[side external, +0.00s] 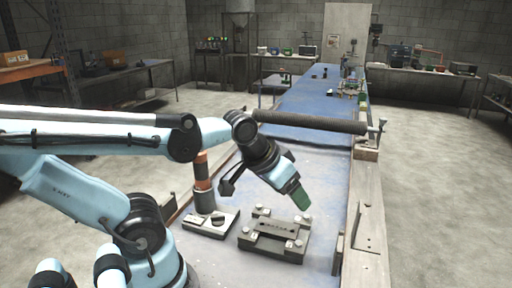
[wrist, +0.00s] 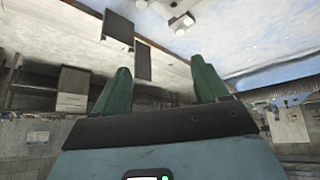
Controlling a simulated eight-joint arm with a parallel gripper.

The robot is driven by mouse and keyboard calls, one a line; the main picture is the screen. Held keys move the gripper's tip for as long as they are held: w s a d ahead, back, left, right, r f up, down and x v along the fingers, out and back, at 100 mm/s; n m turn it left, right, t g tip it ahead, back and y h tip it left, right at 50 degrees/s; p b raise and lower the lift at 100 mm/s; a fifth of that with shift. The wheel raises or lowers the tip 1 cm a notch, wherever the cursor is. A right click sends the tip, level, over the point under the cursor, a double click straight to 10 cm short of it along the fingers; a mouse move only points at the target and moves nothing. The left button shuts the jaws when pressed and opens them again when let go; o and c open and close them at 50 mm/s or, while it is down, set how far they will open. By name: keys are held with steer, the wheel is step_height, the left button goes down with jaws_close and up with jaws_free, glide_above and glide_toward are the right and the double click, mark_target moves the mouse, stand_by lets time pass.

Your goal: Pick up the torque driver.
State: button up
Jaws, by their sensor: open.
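An upright orange and dark grey cylinder (side external: 203,183) stands left of my wrist in the side view; it may be the torque driver, but I cannot tell for sure. My gripper (side external: 303,198) points down and to the right, with green fingertips above the table and apart from the cylinder. In the wrist view its two green fingers (wrist: 161,80) are spread apart with nothing between them. I see no clear torque driver in the wrist view.
A dark fixture plate (side external: 275,236) with pale knobs lies below my gripper. A smaller block (side external: 210,220) lies left of it. A dark mesh roller (side external: 310,122) spans the blue-white table (side external: 320,205) behind. The table's right edge (side external: 366,225) has a raised rail.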

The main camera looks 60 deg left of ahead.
steer(key=a+r+n+g+y, duration=0.1)
steer(key=a+r+n+g, duration=0.15)
steer(key=a+n, duration=0.4)
steer(key=n+g, duration=0.5)
steer(key=n, duration=1.4)
glide_toward(200, 158)
steer(key=w+a, duration=0.1)
steer(key=a, duration=0.1)
steer(key=shift+w, duration=0.1)
steer(key=f, duration=0.5)
steer(key=shift+s+a+f, duration=0.25)
steer(key=shift+f, duration=0.15)
steer(key=shift+s+a+f, duration=0.1)
steer(key=shift+s+f, duration=0.05)
steer(key=shift+f, duration=0.45)
steer(key=shift+s+a+f, duration=0.1)
steer(key=shift+s+f, duration=0.1)
steer(key=shift+f, duration=0.45)
steer(key=shift+s+a+f, duration=0.1)
steer(key=shift+s+f, duration=0.05)
steer(key=shift+f, duration=0.45)
steer(key=shift+s+f, duration=0.1)
steer(key=shift+f, duration=0.65)
steer(key=shift+c, duration=0.4)
steer(key=c, duration=1.1)
